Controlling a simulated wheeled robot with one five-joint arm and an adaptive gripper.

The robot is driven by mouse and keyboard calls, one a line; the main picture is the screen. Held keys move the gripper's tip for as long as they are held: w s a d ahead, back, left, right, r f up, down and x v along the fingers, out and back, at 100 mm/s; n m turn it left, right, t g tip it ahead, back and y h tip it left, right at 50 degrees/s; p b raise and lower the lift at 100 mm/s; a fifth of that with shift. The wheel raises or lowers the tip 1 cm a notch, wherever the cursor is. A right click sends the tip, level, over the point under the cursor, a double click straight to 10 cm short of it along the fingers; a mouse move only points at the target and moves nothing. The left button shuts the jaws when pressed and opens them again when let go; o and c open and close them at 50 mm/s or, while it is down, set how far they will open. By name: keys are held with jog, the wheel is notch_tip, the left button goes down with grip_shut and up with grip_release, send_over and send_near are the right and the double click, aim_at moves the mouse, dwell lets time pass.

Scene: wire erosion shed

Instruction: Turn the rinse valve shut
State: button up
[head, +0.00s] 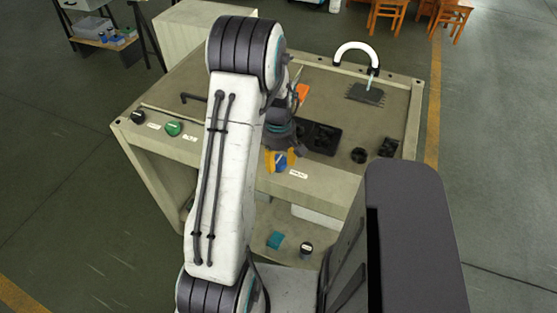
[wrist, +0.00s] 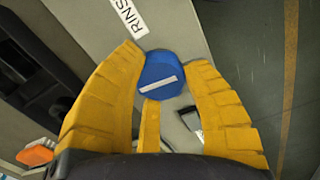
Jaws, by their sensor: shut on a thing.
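The rinse valve is a blue knob (wrist: 160,68) with a white line across its face, next to a white label reading "RINS" (wrist: 128,14) in the wrist view. The line slants slightly, its right end higher. My gripper (wrist: 166,60) has its yellow fingers on both sides of the knob and is shut on it. In the head view the blue knob (head: 281,161) shows at the bench's front panel. My gripper (head: 274,160) is there too, partly hidden by my own arm.
A black knob (head: 138,117) and a green knob (head: 173,128) sit on the same bench front (head: 232,168), further left. On the bench top are black fixtures (head: 320,138), an orange item (head: 302,92) and a white curved spout (head: 352,48). Open floor lies right.

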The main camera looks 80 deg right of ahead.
jog(key=m+b, duration=0.2)
jog(key=m, duration=0.2)
jog(key=shift+f, duration=0.2)
jog(key=m+b, duration=0.1)
jog(key=m, duration=0.3)
jog(key=shift+m+b, duration=0.4)
jog(key=m+b, duration=0.1)
jog(key=m, duration=0.3)
jog(key=shift+a+r+m+b, duration=0.1)
jog(key=shift+m+b, duration=0.4)
jog(key=shift+m, duration=1.6)
jog(key=o, duration=1.2)
jog(key=shift+r, duration=0.1)
